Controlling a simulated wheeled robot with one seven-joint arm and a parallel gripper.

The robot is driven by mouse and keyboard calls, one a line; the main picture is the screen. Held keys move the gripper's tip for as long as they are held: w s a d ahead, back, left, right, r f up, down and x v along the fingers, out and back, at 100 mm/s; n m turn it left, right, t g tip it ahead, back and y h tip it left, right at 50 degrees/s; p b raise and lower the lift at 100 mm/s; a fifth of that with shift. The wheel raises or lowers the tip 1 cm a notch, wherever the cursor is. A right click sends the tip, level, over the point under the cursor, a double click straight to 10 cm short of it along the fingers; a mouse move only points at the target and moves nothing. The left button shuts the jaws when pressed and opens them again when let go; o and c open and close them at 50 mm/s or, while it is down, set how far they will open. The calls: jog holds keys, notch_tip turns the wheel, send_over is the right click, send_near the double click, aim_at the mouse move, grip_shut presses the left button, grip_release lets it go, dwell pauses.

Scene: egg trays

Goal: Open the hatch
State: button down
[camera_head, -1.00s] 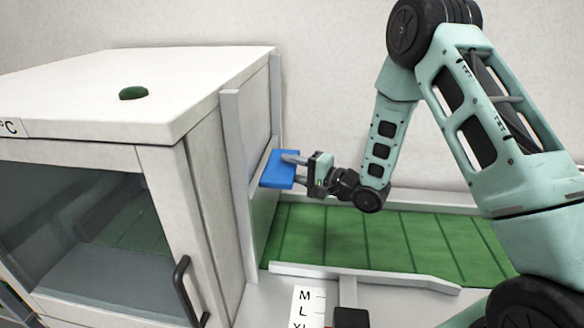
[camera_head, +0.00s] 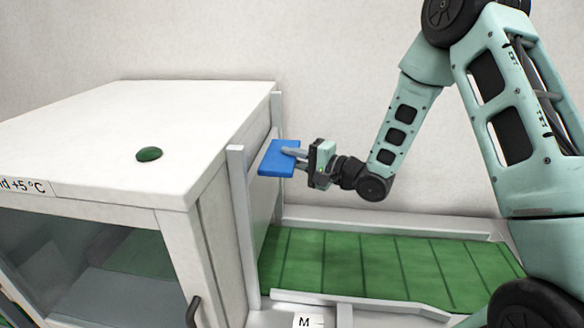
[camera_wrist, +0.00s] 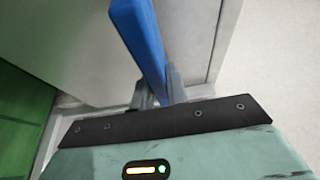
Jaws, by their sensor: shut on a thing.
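The hatch (camera_head: 264,208) is a pale upright panel between two grey rails on the right side of the white cabinet. Its blue handle (camera_head: 274,158) sticks out to the right, level with the upper part of the rails. My gripper (camera_head: 296,154) comes from the right and is shut on this handle. In the wrist view, the blue handle (camera_wrist: 146,38) stands between my grey fingers. The hatch's lower edge and the opening behind it cannot be made out clearly.
The white cabinet (camera_head: 110,150) has a glass front door with a dark handle (camera_head: 193,312) and a green button (camera_head: 149,154) on top. A green conveyor (camera_head: 370,265) with low grey side rails runs right from below the hatch. A wall stands behind.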

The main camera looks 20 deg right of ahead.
notch_tip(320, 180, up, 7)
jog(key=p, duration=0.3)
jog(key=shift+f, duration=0.15)
jog(key=c, duration=1.4)
grip_release()
jog(key=shift+f, duration=0.1)
jog(key=b+v, duration=0.5)
jog(key=v, duration=1.2)
jog(key=shift+s+d, duration=0.1)
jog(key=shift+s, duration=0.1)
